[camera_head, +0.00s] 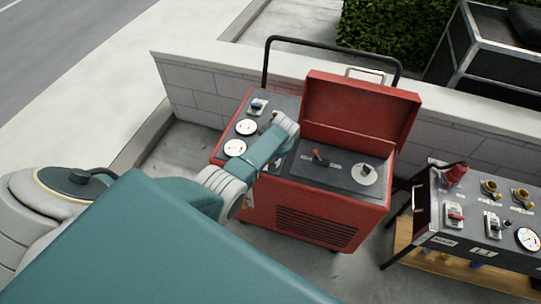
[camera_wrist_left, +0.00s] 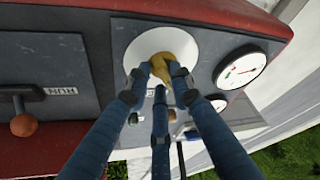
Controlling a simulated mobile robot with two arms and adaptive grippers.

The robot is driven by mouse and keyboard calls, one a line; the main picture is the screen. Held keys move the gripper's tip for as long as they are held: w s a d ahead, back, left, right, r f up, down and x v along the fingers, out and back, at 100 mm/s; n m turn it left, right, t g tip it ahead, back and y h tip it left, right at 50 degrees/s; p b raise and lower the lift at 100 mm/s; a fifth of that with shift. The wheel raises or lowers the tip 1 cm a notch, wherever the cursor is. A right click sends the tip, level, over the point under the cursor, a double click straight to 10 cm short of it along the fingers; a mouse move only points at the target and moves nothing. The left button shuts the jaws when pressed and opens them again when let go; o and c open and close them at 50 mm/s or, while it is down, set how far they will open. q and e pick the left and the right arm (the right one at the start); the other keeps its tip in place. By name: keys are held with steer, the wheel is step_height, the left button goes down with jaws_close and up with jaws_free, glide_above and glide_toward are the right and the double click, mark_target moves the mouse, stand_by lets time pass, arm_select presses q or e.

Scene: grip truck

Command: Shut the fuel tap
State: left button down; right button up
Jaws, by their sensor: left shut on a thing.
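The tap is most likely the yellow handle (camera_wrist_left: 180,66) on a round white plate (camera_wrist_left: 143,48) on the red machine's dark panel, seen in the left wrist view. My left gripper (camera_wrist_left: 162,76) has its blue fingers closed around this handle, touching it. The fingers cover part of the handle and of a small label below it. In the head view, my left arm reaches over the red machine (camera_head: 310,225) and hides the handle and the fingertips. My right gripper is in neither view.
The machine's red lid (camera_head: 360,110) stands open, with a black push bar (camera_head: 335,43) behind. A lever with an orange knob (camera_wrist_left: 23,125) sits beside the plate, and a gauge (camera_wrist_left: 241,71) on the other side. A grey panel bench (camera_head: 480,215) stands at right.

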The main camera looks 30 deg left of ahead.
arm_select(q)
steer(key=shift+w+a+r+n, duration=0.4)
steer(key=shift+a+r+n, duration=0.05)
steer(key=shift+n, duration=0.05)
steer(key=c, duration=1.6)
jaws_free()
steer(key=shift+s+f, duration=0.25)
steer(key=shift+d, duration=0.1)
steer(key=shift+s+d+r, duration=0.1)
steer(key=shift+d+r, duration=0.2)
steer(key=shift+r, duration=0.2)
steer(key=v, duration=1.1)
steer(key=shift+a, duration=0.15)
